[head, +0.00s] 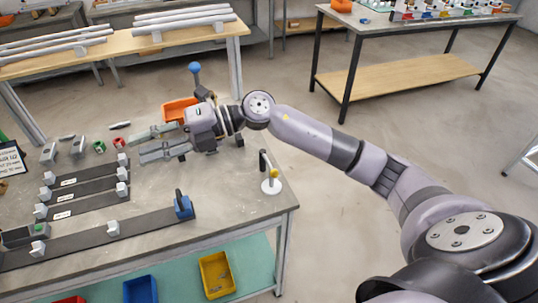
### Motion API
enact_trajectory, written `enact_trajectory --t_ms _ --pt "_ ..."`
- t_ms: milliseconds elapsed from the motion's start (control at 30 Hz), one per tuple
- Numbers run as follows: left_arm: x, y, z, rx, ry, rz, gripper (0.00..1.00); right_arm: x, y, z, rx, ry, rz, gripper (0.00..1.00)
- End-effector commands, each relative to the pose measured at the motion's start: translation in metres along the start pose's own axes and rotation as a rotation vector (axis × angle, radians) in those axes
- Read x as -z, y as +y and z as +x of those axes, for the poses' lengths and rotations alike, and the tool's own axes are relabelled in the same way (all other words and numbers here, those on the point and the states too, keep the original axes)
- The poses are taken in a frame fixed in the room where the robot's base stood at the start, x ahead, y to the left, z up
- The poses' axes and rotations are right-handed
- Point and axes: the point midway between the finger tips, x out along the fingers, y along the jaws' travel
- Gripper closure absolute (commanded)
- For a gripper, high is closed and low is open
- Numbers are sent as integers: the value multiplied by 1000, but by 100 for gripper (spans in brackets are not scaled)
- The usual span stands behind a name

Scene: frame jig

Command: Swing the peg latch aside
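The frame jig (75,248) is a long dark bar with pale blocks, lying along the near side of the grey workbench. At its right end sits a blue block (183,207) with a dark upright lever or peg, which looks like the peg latch; I cannot be sure. My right gripper (138,148) reaches in from the right over the bench, behind and left of the blue block and apart from it. Its two grey fingers point left and are spread, with nothing seen between them. My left gripper is not in view.
Shorter dark bars (88,186) with pale blocks lie left of the blue block. A white disc with a yellow knob (272,174) stands near the bench's right edge. An orange bin (180,109) and blue ball-topped stick (195,68) are behind my gripper. Small red and green parts lie left.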

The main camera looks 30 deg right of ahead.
Motion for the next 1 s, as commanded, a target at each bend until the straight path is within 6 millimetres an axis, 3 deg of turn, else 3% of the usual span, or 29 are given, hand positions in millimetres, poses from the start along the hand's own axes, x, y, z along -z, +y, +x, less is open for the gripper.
enact_trajectory --t_ms 167,233,400,500,667,833,1000 --pt "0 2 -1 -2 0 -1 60 -29 -48 -77 498 118 -107 71" --pt "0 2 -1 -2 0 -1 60 -43 -60 -123 697 128 -98 71" --pt "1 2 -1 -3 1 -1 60 -63 -66 -231 1071 97 -3 71" --pt "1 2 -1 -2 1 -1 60 -65 -62 -273 1196 74 56 71" --pt "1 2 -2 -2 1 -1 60 -63 -60 -297 1268 61 99 71" --pt "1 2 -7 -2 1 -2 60 -60 -79 -291 1271 66 102 71" --pt "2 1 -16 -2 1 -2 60 -56 -112 -280 1270 68 103 71"
